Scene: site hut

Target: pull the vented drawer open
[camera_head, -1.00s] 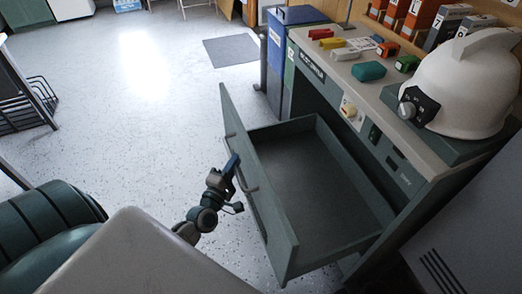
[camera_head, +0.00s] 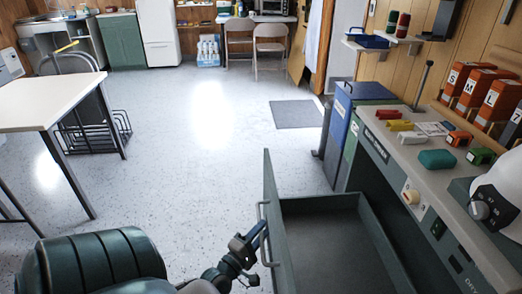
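A dark green-grey drawer (camera_head: 335,240) under the bench stands pulled far out, and its inside looks empty. Its front panel (camera_head: 276,225) shows nearly edge-on, so I cannot see any vents on its face. A bar handle (camera_head: 263,232) sits on the outer side of that panel. My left gripper (camera_head: 254,255) is just left of the handle, with its fingers spread apart. I cannot tell whether a finger touches the handle. My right gripper is not in view.
The bench top (camera_head: 410,150) carries coloured blocks, a teal item (camera_head: 437,159) and a white helmet (camera_head: 503,190). A blue bin (camera_head: 350,120) stands beyond the drawer. A white table (camera_head: 45,98) is at left. The speckled floor between is clear.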

